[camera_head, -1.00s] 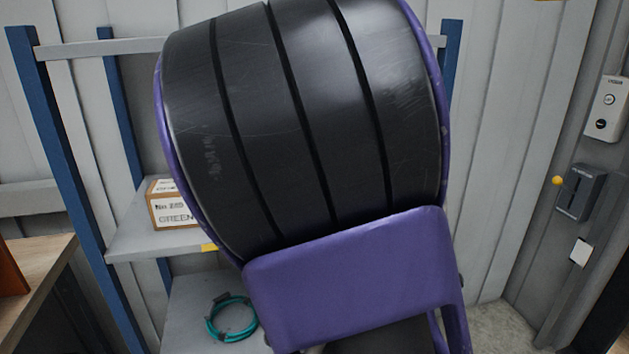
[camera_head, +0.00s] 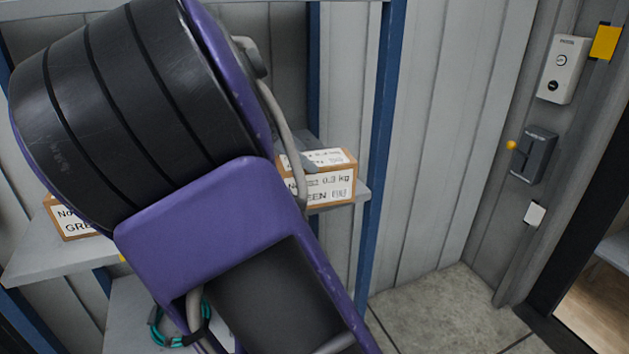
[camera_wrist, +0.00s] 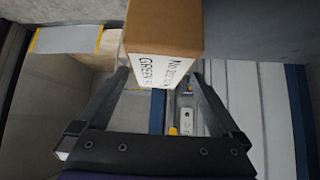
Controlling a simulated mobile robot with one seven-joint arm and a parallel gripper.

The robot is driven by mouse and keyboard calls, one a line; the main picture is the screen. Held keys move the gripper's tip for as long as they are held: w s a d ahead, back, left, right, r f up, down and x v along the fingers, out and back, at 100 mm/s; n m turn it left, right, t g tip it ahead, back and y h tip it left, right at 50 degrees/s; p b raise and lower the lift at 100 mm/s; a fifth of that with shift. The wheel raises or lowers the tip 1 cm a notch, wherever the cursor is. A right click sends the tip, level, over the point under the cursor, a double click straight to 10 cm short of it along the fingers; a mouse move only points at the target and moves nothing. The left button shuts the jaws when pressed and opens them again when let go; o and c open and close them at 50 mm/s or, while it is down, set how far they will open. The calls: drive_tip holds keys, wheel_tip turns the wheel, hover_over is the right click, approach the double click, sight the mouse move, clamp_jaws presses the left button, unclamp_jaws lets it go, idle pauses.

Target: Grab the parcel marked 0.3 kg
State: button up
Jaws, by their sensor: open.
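The parcel marked 0.3 kg (camera_head: 328,187) is a brown box with white labels, upright on the right end of a grey shelf. Part of it is covered by my arm and cable in the head view. In the wrist view, a brown parcel with a white label reading GREEN (camera_wrist: 164,35) fills the top middle; its weight mark is not legible there. My gripper (camera_wrist: 161,76) is open, with a fingertip near each side of that parcel's lower end. I cannot tell if they touch it. The head view does not show the gripper clearly.
Another labelled parcel (camera_head: 72,219) stands further left on the same shelf (camera_head: 45,258), partly behind my arm. A blue upright (camera_head: 380,130) stands just right of the marked parcel. A teal cable coil (camera_head: 180,325) lies on the lower shelf. The floor (camera_head: 440,305) at right is clear.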

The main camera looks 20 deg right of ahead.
sight(326, 171)
drive_tip(key=b+x, duration=0.1)
drive_tip(key=x, duration=0.6)
drive_tip(key=shift+f, duration=0.2)
drive_tip(key=c, duration=1.3)
drive_tip(key=shift+c, duration=0.7)
drive_tip(key=shift+d+r, duration=0.1)
drive_tip(key=shift+r, duration=0.05)
